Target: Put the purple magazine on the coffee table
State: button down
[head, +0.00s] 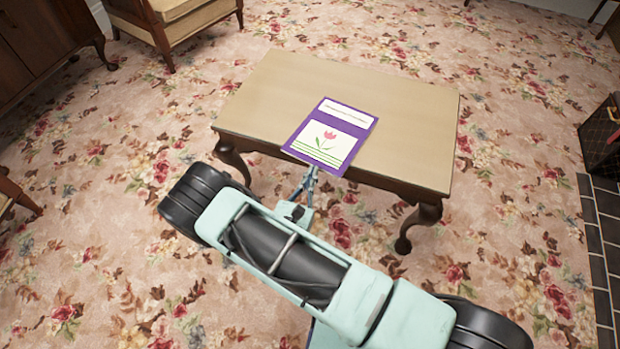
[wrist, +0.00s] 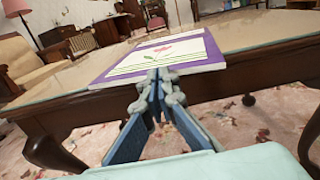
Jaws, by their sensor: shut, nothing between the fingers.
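The purple magazine (head: 333,136) has a white title strip and a white panel with a pink tulip. It lies face up on the wooden coffee table (head: 420,120), with its near end sticking out a little past the front edge. In the wrist view the magazine (wrist: 165,52) is straight ahead, above the table's front edge. My gripper (head: 308,183) is at the front edge of the table, just below the magazine's near end. Its fingertips (wrist: 157,82) are together, close to the magazine's near edge; I cannot tell whether they touch it.
The rest of the tabletop is bare. An armchair (head: 180,22) stands behind at the left, with a dark cabinet (head: 40,40) beside it. A dark box (head: 602,137) stands at the right by the tiled hearth (head: 604,235). Flowered carpet around the table is mostly clear.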

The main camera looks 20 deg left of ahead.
jog(key=w, duration=0.2)
jog(key=shift+w+d, duration=0.1)
jog(key=shift+w, duration=0.25)
jog(key=shift+s, duration=0.1)
